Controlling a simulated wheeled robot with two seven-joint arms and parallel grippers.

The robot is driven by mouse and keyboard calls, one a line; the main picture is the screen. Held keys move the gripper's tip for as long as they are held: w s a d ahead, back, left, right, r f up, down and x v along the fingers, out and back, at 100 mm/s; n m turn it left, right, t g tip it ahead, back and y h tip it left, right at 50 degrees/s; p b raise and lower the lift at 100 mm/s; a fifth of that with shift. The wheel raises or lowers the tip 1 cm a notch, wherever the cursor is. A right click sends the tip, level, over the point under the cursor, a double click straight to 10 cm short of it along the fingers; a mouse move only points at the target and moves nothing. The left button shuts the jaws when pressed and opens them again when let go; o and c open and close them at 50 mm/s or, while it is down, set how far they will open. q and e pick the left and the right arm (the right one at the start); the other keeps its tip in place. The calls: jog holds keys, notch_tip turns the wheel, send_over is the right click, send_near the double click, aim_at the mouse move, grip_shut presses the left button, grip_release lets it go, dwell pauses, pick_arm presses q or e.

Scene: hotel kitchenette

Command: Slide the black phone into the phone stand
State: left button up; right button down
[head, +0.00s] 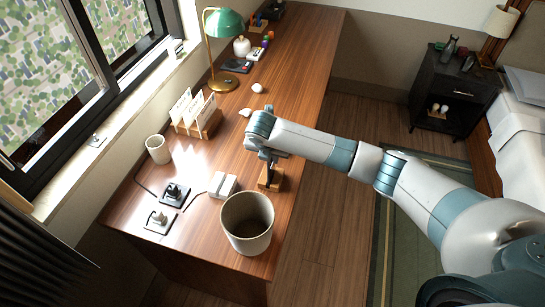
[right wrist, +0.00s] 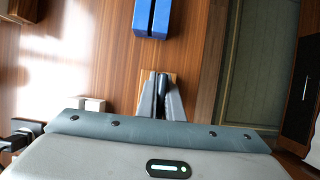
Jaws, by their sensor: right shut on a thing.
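The black phone (head: 270,172) is a thin dark upright slab under my right gripper (head: 268,155). The gripper is shut on it, and its dark edge also shows between the fingers in the right wrist view (right wrist: 161,86). A small light-wood block (head: 276,182), which looks like the phone stand, is directly below the phone near the desk's right edge. A little of it shows beside the fingers in the right wrist view (right wrist: 173,78). The phone's lower end appears to meet the block, but I cannot tell how deep it sits. My left gripper is not in view.
A grey bin (head: 247,222) stands just in front of the block. White boxes (head: 222,185), dark charger (head: 174,194), cup (head: 158,149), letter rack (head: 200,120) and green lamp (head: 223,50) are to the left. A blue slotted thing (right wrist: 151,18) is beyond the gripper.

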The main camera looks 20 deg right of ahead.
jog(key=c, duration=1.8)
grip_release()
jog(key=b+v, duration=0.2)
jog(key=v, duration=1.5)
jog(key=shift+r+b, duration=0.25)
jog(key=shift+b, duration=0.15)
